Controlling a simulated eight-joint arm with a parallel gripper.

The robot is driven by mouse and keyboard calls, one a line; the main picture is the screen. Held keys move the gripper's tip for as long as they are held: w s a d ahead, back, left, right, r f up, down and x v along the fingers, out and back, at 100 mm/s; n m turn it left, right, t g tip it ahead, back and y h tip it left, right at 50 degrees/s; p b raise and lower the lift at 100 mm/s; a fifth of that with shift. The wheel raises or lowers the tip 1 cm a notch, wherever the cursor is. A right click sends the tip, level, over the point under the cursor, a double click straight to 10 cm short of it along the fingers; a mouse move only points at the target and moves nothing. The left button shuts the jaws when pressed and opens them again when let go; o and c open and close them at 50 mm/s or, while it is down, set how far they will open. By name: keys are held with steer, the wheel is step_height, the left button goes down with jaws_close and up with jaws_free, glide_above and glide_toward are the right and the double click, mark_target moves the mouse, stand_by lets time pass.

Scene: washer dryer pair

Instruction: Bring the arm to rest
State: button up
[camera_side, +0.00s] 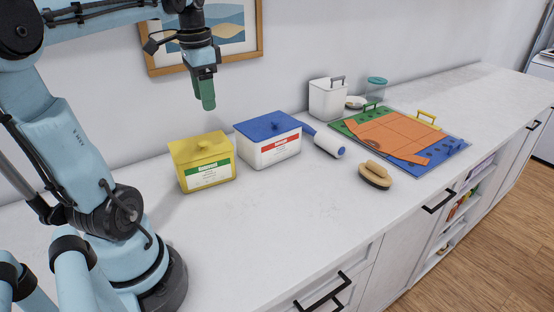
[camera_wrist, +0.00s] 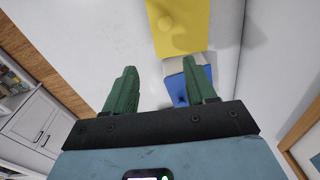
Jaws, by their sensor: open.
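My gripper (camera_side: 207,92) has green fingers and hangs pointing down above the back of the counter, in front of the wall. In the wrist view my gripper (camera_wrist: 162,92) shows its two fingers apart with nothing between them. Below it stand a yellow-lidded box (camera_side: 203,162) and a blue-lidded white box (camera_side: 269,142), both closed. The yellow lid (camera_wrist: 178,28) and the blue lid (camera_wrist: 181,86) also show in the wrist view. The gripper is clear of both boxes.
A framed picture (camera_side: 150,62) hangs behind the gripper. The counter's front is clear.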

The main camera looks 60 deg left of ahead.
steer(key=w+d+f+t, duration=0.1)
steer(key=d+f+t, duration=0.1)
steer(key=d, duration=0.5)
steer(key=w+d+f+t, duration=0.2)
steer(key=d+f, duration=0.2)
steer(key=d, duration=0.3)
steer(key=w+d+f+n+t, duration=0.1)
steer(key=d+f+t, duration=0.1)
steer(key=d, duration=0.5)
steer(key=shift+w+d+f+h, duration=0.25)
steer(key=shift+w+f+h, duration=0.05)
steer(key=shift+f, duration=0.25)
